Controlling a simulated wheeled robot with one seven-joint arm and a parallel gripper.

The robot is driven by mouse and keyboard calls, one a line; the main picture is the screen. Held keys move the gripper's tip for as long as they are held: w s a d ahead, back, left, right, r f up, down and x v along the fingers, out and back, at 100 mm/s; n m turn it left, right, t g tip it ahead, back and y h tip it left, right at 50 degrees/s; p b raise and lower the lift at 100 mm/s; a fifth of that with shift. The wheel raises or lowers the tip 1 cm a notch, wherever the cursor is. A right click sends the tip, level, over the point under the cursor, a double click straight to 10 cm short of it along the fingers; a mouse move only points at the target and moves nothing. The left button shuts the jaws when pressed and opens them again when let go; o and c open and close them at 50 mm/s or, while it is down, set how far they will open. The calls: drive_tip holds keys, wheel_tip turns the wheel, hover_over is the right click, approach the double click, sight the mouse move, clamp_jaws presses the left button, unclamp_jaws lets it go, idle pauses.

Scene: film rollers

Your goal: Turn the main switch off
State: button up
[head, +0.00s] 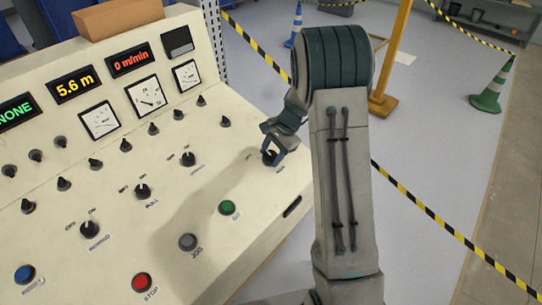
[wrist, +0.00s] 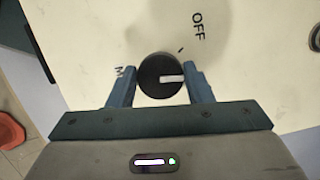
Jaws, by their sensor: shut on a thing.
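The main switch is a round black knob with a white pointer bar, seen in the wrist view (wrist: 150,82). In that view the bar points right, toward the right finger. The OFF label (wrist: 197,26) and a small tick mark lie above and to the right of the knob, and the bar is not lined up with that tick. Part of another label shows beside the left finger. My gripper (wrist: 160,85) is shut on the knob, one finger on each side. In the head view my gripper (head: 271,150) is at the knob near the panel's right edge, and the fingers partly hide it.
The cream control panel (head: 120,205) carries other knobs, dials and displays. A green button (head: 229,207), a grey jog button (head: 187,242), a red stop button (head: 141,282) and a blue button (head: 25,274) sit along its front. Striped tape (head: 430,218) and a yellow post (head: 393,60) stand beyond my arm.

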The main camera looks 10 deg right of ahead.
drive_tip(key=n+g+b, duration=0.1)
drive_tip(key=n, duration=0.3)
drive_tip(key=shift+n+h+b, duration=0.3)
drive_tip(key=shift+h+b, duration=0.05)
drive_tip(key=shift+h, duration=0.05)
drive_tip(key=shift+n+h+b, duration=0.4)
drive_tip(key=shift+n+b, duration=0.2)
drive_tip(key=shift+n, duration=1.3)
drive_tip(key=shift+g, duration=0.3)
drive_tip(key=o, duration=1)
drive_tip(key=shift+r, duration=0.15)
drive_tip(key=s+v, duration=0.1)
drive_tip(key=v, duration=1.2)
drive_tip(key=shift+w+r+b, duration=0.3)
drive_tip(key=shift+w+r, duration=0.05)
drive_tip(key=shift+w, duration=0.05)
